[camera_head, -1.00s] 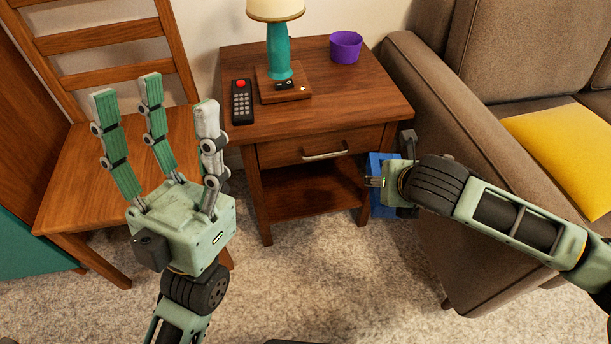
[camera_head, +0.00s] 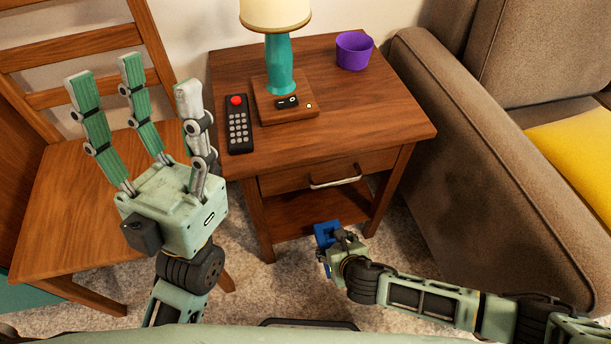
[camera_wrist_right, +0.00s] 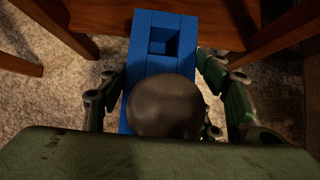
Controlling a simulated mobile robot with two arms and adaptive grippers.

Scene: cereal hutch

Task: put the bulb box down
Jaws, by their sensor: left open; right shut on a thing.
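The blue bulb box (camera_head: 325,233) is in my right gripper (camera_head: 338,246), low in front of the nightstand's open shelf. In the head view the gripper and wrist hide much of it. In the right wrist view the box (camera_wrist_right: 141,62) lies between the fingers, its far end toward the wooden shelf. It has a square recess, and a dark round thing (camera_wrist_right: 166,106) covers its near part; I cannot tell what that is. The box appears held clear of the shelf. My left gripper (camera_head: 135,95) is open and empty, fingers up, in front of the chair.
The nightstand (camera_head: 350,110) carries a teal lamp (camera_head: 280,65), a black remote (camera_head: 238,128) and a purple cup (camera_head: 354,51). Its drawer (camera_head: 310,178) is shut. The lower shelf (camera_head: 295,213) looks empty where visible. A chair (camera_head: 75,190) stands left, a brown sofa (camera_head: 480,130) right.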

